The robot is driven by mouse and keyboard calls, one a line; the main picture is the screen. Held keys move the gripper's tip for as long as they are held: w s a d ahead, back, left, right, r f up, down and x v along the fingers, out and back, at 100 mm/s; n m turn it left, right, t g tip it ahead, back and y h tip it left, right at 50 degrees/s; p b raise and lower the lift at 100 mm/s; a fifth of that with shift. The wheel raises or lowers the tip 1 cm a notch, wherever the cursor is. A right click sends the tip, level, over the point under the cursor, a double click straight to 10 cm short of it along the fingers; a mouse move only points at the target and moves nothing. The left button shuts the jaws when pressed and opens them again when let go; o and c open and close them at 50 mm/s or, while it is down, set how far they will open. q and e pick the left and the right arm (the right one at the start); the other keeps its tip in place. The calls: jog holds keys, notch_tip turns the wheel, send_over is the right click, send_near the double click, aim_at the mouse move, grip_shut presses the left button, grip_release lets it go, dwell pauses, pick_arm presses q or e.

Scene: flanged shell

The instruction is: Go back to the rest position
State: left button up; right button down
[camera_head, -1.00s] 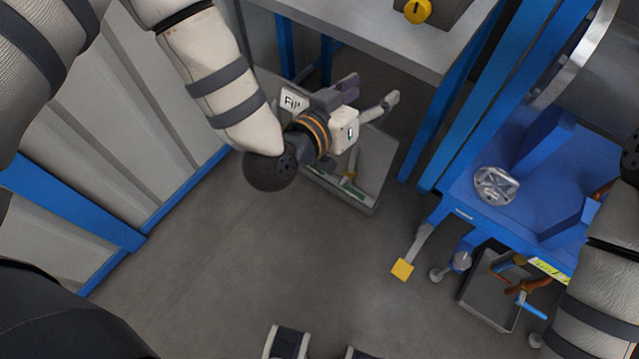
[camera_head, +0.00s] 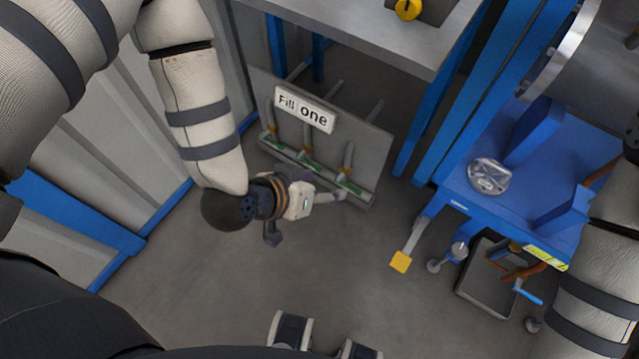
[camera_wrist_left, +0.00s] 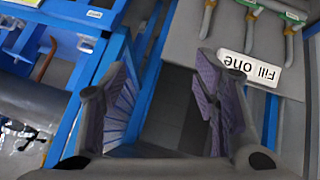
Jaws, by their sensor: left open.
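My left gripper (camera_head: 311,215) is below the middle left of the head view, in front of the lower edge of a grey board. It is open and empty. In the left wrist view its two purple-padded fingers (camera_wrist_left: 163,75) stand wide apart with nothing between them. My left arm comes down from the upper left and bends at a dark joint. My right arm shows at the right edge of the head view, but its gripper is out of view.
The grey board (camera_head: 359,146) carries a "Fill one" sign (camera_head: 305,113) and several pegs. A grey table (camera_head: 400,40) stands behind it. A tool bin (camera_head: 476,292) sits below. Floor at centre is clear.

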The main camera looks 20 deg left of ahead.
pick_arm(q)
jog(key=shift+s, duration=0.1)
jog(key=s+a+f+g+y+p, duration=0.1)
jog(key=s+a+g, duration=0.4)
jog(key=s, duration=0.8)
jog(key=s+a+f+n+g+y, duration=0.1)
jog(key=s+a+g, duration=0.4)
jog(key=s, duration=0.9)
jog(key=a+f+y, duration=0.1)
jog(key=a+y, duration=0.1)
jog(key=shift+a+n+p, duration=0.3)
jog(key=shift+a+p, duration=0.05)
jog(key=shift+a, duration=0.05)
pick_arm(e)
jog(key=shift+w+r+t, duration=0.4)
jog(key=shift+w+r, duration=0.6)
